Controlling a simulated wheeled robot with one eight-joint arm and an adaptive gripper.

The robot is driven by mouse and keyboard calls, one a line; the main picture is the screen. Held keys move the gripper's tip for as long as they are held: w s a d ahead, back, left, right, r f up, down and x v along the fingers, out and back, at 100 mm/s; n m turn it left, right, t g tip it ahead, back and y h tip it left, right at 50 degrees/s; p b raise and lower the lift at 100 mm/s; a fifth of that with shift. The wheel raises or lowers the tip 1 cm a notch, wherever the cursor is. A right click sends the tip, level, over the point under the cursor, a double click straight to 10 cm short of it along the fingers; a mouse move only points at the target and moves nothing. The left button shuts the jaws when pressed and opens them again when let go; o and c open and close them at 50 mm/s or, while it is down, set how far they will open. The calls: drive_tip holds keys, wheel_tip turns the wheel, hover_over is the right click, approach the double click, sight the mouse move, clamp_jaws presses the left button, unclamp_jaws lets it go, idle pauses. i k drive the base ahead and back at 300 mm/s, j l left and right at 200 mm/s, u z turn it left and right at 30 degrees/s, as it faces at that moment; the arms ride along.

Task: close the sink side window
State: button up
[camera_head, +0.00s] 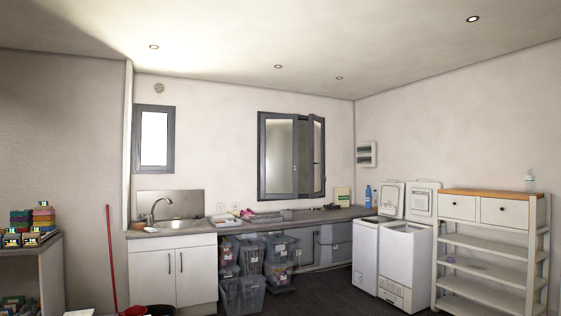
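A small grey-framed window (154,139) is on the back wall above the sink (178,224). Its pane looks flush with its frame, though it is too small to be sure. To its right is a larger grey double window (261,155) over the counter. Its left sash (280,156), on the sink side, looks about in line with the frame. Its right sash (317,156) stands at an angle, swung into the room, with a gap between the two. The handles are too small to make out. My gripper is not in view.
A counter (345,213) with small items runs under the windows, above a white sink cabinet (172,272) and plastic bins (250,255). Two white toploaders (403,265) and a shelf unit (488,230) stand right. A red broom (111,255) stands left. Dark floor shows mid-room.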

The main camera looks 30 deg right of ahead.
sight(279, 155)
drive_tip(key=i+l+z, duration=0.25)
drive_tip(key=l+z, duration=0.15)
drive_tip(key=i+l+z, duration=0.65)
drive_tip(key=z, duration=0.2)
drive_tip(key=i+l+z, duration=0.25)
drive_tip(key=z, duration=0.25)
drive_tip(key=i+l+z, duration=0.15)
drive_tip(key=i+z, duration=0.5)
drive_tip(key=z, duration=0.25)
drive_tip(key=i+u, duration=0.15)
drive_tip(key=i, duration=0.35)
drive_tip(key=i+l+u, duration=0.1)
drive_tip(key=i, duration=0.35)
drive_tip(key=i+l+u, duration=0.15)
drive_tip(key=i, duration=0.35)
drive_tip(key=i+j+u, duration=0.3)
drive_tip(key=i+u, duration=0.2)
drive_tip(key=i+j+u, duration=0.15)
drive_tip(key=i+u, duration=0.3)
drive_tip(key=i+l+u, duration=0.1)
drive_tip(key=i+u, duration=0.4)
drive_tip(key=i+l+u, duration=0.25)
drive_tip(key=i+u, duration=0.2)
drive_tip(key=i+j, duration=0.1)
drive_tip(key=i, duration=0.95)
drive_tip(key=i+j+z, duration=0.1)
drive_tip(key=i, duration=1)
